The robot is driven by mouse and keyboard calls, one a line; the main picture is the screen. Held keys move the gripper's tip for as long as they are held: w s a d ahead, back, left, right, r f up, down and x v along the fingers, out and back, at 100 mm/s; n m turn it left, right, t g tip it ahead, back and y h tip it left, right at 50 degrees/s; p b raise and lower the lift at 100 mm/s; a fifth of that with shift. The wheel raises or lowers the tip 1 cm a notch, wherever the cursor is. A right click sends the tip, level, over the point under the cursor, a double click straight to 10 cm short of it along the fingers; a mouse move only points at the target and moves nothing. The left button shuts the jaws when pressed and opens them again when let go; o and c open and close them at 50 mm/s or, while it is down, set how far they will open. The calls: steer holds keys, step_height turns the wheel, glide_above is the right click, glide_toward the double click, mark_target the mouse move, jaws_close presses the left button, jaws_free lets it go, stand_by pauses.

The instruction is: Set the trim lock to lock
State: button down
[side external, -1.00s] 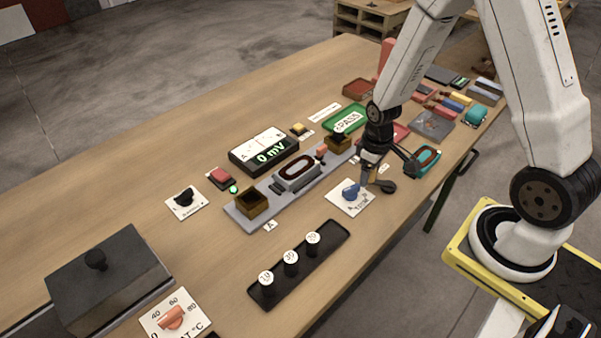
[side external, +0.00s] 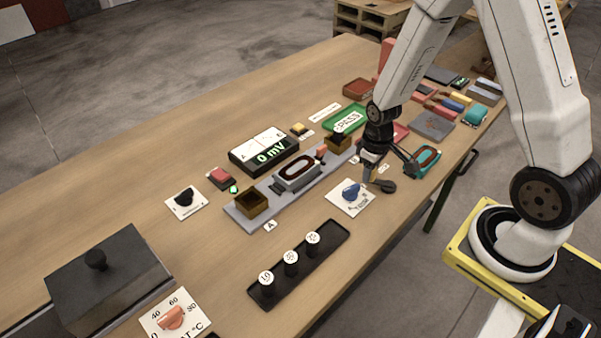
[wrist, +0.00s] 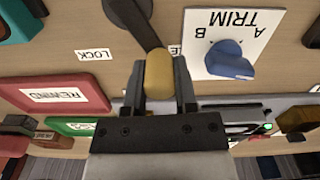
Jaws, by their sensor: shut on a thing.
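The trim lock is a dark grey lever (wrist: 130,18) with a tan grip (wrist: 159,72). In the wrist view my gripper (wrist: 159,92) is shut on the tan grip, one finger on each side. The LOCK label (wrist: 94,54) lies to the left of the grip. A second label, mostly hidden behind the right finger, shows only an "E" (wrist: 175,50); the grip is nearer to it than to LOCK. In the side view my gripper (side external: 368,178) is low at the lever (side external: 385,186), beside the blue TRIM knob (side external: 350,191).
The TRIM plate (wrist: 205,65) with the blue knob is close on the right in the wrist view.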

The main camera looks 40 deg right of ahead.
steer(key=m, duration=0.2)
steer(key=d+m, duration=0.1)
steer(key=m, duration=0.1)
steer(key=d+m, duration=0.1)
steer(key=shift+w+d+m, duration=0.25)
steer(key=shift+m, duration=0.15)
steer(key=d+m, duration=0.1)
steer(key=m, duration=0.1)
steer(key=shift+s+d+m, duration=0.1)
steer(key=shift+m, duration=0.2)
steer(key=shift+s+d+m, duration=0.15)
steer(key=shift+d+m, duration=0.15)
steer(key=shift+m, duration=0.5)
steer(key=shift+s+d+m, duration=0.15)
steer(key=shift+d+m, duration=0.15)
steer(key=shift+m, duration=0.5)
steer(key=shift+c, duration=2)
jaws_free()
steer(key=shift+r, duration=0.1)
step_height(320, 180, up, 8)
steer(key=shift+f, duration=0.2)
